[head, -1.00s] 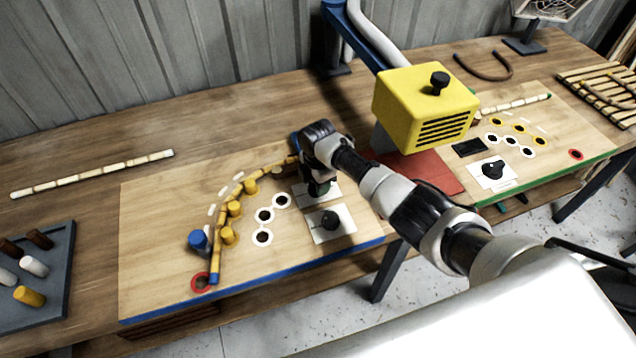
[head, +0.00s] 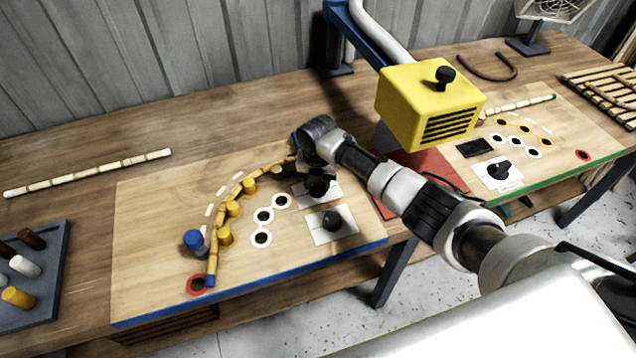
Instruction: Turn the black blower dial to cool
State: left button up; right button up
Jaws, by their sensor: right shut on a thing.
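The yellow blower (head: 420,108) hangs from a blue post at the back of the bench, with a black knob (head: 445,75) on top. On the left board, a black dial (head: 332,222) sits on a white card. Just behind it is a second white card (head: 302,190), where my right gripper (head: 318,184) reaches down. My right gripper is shut on a small dark dial there, mostly hidden by the fingers; its pointer and markings are not readable. My left gripper is out of view.
A bent rattan pole (head: 226,213) curves around yellow and blue pegs on the left board (head: 150,250). A red mat (head: 440,172) lies under the blower. The right board has another black dial (head: 502,170). A peg tray (head: 50,285) stands at left.

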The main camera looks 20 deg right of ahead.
jog(key=shift+n+b, duration=0.3)
jog(key=shift+n, duration=0.8)
jog(key=shift+a, duration=0.1)
jog(key=o, duration=0.9)
jog(key=shift+o, duration=0.2)
jog(key=shift+r, duration=0.1)
notch_tip(320, 180, up, 11)
jog(key=b, duration=0.1)
jog(key=shift+f+b, duration=0.2)
jog(key=shift+b, duration=0.1)
jog(key=shift+f, duration=0.1)
